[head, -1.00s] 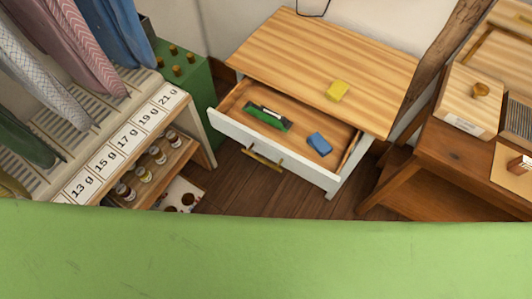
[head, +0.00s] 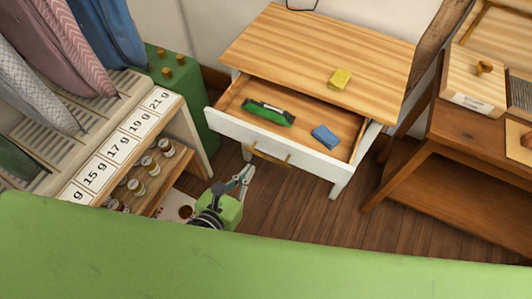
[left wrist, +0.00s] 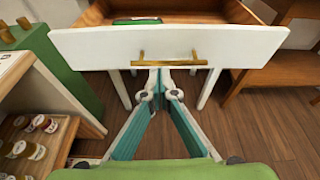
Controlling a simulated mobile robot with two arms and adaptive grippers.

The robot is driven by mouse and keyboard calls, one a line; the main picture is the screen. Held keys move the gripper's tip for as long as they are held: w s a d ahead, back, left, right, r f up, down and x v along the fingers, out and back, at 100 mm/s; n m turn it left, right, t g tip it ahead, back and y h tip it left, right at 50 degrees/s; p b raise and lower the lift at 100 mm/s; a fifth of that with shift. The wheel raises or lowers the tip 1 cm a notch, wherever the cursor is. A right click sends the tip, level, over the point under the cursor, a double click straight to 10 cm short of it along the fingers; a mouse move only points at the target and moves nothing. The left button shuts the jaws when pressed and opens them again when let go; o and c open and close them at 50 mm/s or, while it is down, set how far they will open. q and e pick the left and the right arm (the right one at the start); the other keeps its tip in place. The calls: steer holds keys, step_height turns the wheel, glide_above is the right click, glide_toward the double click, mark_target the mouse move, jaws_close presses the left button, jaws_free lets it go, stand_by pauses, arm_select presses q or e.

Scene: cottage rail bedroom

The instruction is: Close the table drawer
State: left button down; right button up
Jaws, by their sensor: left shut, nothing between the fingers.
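The table (head: 320,50) has a striped wood top and white legs. Its drawer (head: 277,146) is pulled open, with a white front and a brass bar handle (head: 268,155). The drawer front (left wrist: 230,45) and handle (left wrist: 168,60) also show in the left wrist view. My left gripper (head: 248,170) is shut and empty, just in front of and below the handle in the head view. In the left wrist view its fingertips (left wrist: 165,75) appear just below the handle; I cannot tell whether they touch it. My right gripper is not in view.
The drawer holds a green object (head: 268,112) and a blue block (head: 325,136). A yellow block (head: 340,79) lies on the tabletop. A rack with numbered labels and jars (head: 150,165) stands left, a brown wooden table (head: 460,150) right. Floor shows between them.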

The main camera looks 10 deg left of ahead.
mark_target(269, 144)
arm_select(q)
steer(key=shift+m, duration=0.3)
steer(key=x, duration=0.6)
steer(key=r+x, duration=0.1)
steer(key=x, duration=0.3)
steer(key=shift+w+d+r+p, duration=0.1)
steer(key=shift+w+d+p, duration=0.05)
steer(key=shift+d+p, duration=0.15)
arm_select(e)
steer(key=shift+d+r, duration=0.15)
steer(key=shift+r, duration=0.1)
